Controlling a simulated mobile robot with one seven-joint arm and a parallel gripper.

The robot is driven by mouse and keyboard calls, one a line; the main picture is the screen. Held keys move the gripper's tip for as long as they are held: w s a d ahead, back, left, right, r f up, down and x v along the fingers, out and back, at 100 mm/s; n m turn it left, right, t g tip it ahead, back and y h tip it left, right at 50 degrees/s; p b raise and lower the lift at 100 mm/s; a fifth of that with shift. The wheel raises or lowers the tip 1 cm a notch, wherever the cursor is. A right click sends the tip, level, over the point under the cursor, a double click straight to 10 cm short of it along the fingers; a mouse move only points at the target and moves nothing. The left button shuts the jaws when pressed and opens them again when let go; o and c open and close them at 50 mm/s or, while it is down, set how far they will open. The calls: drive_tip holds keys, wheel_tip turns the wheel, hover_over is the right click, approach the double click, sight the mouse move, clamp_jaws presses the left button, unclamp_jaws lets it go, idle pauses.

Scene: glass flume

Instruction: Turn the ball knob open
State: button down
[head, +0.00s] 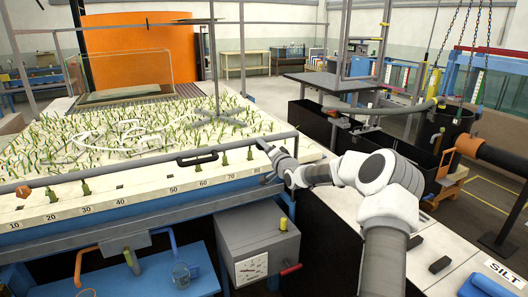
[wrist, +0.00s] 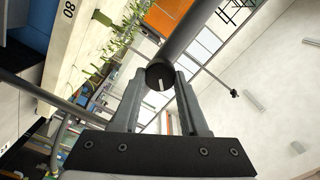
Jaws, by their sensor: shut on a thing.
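The dark round knob (wrist: 160,77) has a pale stripe on its end face and sits at the end of a grey bar. My gripper (wrist: 158,88) is shut on it in the wrist view, with one finger on each side. In the head view my gripper (head: 267,151) is at the right end of the grey rail (head: 120,172) along the flume's front edge. The knob is small there and partly hidden by my fingers. I cannot tell from its stripe how far it is turned.
The flume bed (head: 130,197) with green plants and a number scale lies left of my arm. A grey gauge box (head: 258,245) with yellow and red knobs stands below. A dark tank (head: 315,125) is behind my arm.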

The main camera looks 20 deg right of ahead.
drive_tip(key=shift+f+m+b, duration=0.1)
drive_tip(key=shift+m+b, duration=2.15)
drive_tip(key=shift+m, duration=2.25)
drive_tip(key=shift+c, duration=2.2)
unclamp_jaws()
drive_tip(key=shift+s, duration=0.15)
drive_tip(key=s+b, duration=0.1)
drive_tip(key=s, duration=1.6)
drive_tip(key=shift+d, duration=0.3)
